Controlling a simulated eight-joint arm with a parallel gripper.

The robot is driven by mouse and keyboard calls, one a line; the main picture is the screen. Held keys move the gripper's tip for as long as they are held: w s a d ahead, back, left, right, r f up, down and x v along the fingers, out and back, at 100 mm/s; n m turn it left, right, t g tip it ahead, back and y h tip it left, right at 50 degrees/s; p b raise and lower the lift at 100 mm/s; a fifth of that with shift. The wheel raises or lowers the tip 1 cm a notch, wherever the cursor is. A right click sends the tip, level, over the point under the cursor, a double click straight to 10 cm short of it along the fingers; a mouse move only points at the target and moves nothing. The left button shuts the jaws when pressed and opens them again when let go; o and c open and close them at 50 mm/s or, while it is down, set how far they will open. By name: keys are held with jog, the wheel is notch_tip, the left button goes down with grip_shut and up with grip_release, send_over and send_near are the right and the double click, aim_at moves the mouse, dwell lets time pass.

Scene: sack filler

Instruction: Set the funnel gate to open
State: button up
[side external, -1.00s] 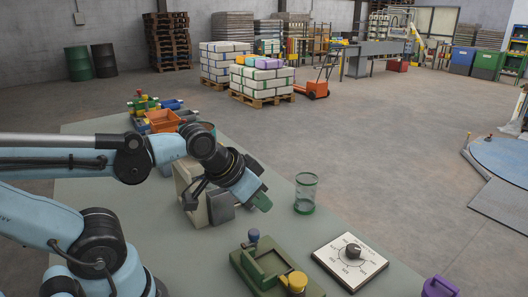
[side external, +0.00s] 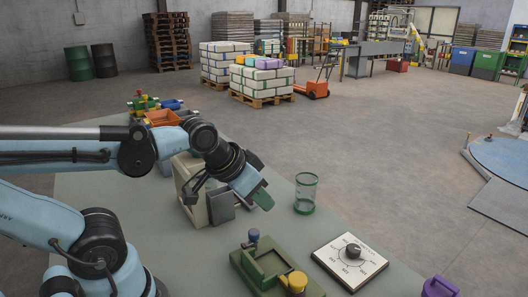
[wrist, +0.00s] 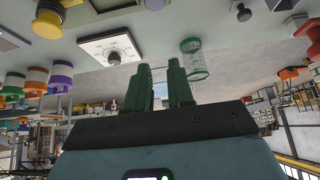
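My gripper (side external: 264,200) hangs tilted above the table, left of the clear cup. In the wrist view its two green fingers (wrist: 159,67) stand apart with nothing between them. A white panel with a black rotary knob (side external: 353,251) lies on the table to the right of my gripper and nearer the camera; it also shows in the wrist view (wrist: 114,56). Its printed labels are too small to read. A green fixture (side external: 250,268) with a blue knob (side external: 253,235) and a yellow knob (side external: 296,281) is beside it. I cannot tell which part is the funnel gate.
A clear green-rimmed cup (side external: 306,195) stands right of my gripper. A beige and grey block (side external: 219,206) is partly hidden behind my wrist. A purple item (side external: 440,287) is at the near right edge. An orange bin (side external: 162,118) and coloured parts are at the far end.

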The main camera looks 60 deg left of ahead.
jog(key=o, duration=0.5)
jog(key=a+r+g, duration=0.1)
jog(key=a+r, duration=0.1)
jog(key=w+a+r+g, duration=0.1)
jog(key=a+r, duration=0.1)
jog(key=a+r+n+g, duration=0.1)
jog(key=a+r, duration=0.1)
jog(key=a, duration=0.1)
jog(key=shift+w+r+y, duration=0.2)
jog(key=shift+r+y, duration=0.1)
jog(key=shift+y, duration=0.1)
jog(key=shift+c, duration=0.2)
jog(key=s+a+r+n+g+h, duration=0.15)
jog(key=a+r+g, duration=0.25)
jog(key=a+r, duration=0.45)
jog(key=shift+y, duration=0.25)
jog(key=f, duration=1.3)
jog(key=shift+s+a, duration=0.15)
jog(key=shift+s, duration=0.25)
grip_shut()
